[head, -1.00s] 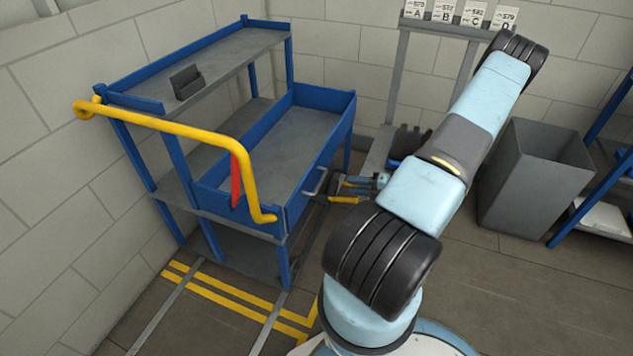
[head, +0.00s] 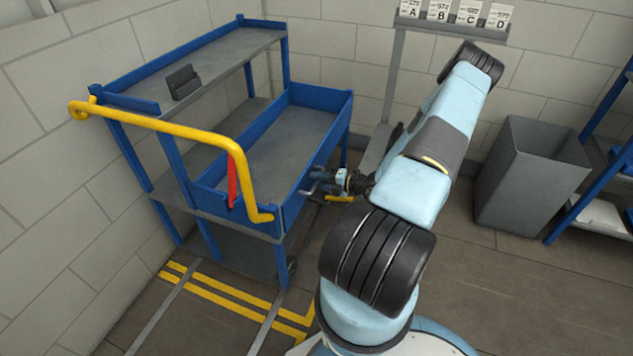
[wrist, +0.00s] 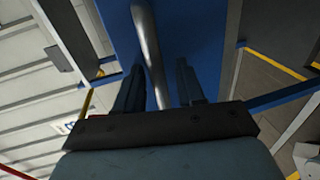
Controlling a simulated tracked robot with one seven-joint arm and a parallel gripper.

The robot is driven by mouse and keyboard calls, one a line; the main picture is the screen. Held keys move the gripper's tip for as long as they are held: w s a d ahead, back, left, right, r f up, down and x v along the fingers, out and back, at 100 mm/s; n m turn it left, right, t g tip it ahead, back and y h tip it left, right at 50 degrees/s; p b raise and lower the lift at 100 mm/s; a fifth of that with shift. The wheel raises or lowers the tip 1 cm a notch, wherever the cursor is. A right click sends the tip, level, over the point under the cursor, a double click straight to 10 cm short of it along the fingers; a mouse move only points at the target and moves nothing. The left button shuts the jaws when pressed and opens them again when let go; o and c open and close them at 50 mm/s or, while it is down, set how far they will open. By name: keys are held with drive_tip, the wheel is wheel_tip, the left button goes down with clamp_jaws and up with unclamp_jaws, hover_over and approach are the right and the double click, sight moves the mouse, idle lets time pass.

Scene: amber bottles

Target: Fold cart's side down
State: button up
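The cart (head: 183,206) has a blue frame and grey shelves and stands against the left wall. Its blue side (head: 297,170) faces my arm and stands upright along the middle tray; it also fills the top of the wrist view (wrist: 197,28). A grey bar handle (wrist: 150,45) on that side runs between my fingers. My gripper (head: 322,181) is at the handle in the head view. In the wrist view my gripper (wrist: 159,72) is open, one finger on each side of the bar, with gaps visible. Whether the fingertips touch the panel is unclear.
A yellow push bar (head: 175,127) and a red lever (head: 233,178) are at the cart's near end. A dark holder (head: 184,81) sits on the top shelf. A grey bin (head: 530,175) and a blue rack stand at the right. Floor in front is clear.

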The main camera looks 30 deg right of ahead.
drive_tip(key=shift+w+a, duration=0.2)
drive_tip(key=shift+c, duration=0.3)
drive_tip(key=shift+f, duration=0.1)
clamp_jaws()
drive_tip(key=shift+a, duration=0.2)
drive_tip(key=shift+s+d+f, duration=0.1)
drive_tip(key=shift+d, duration=0.05)
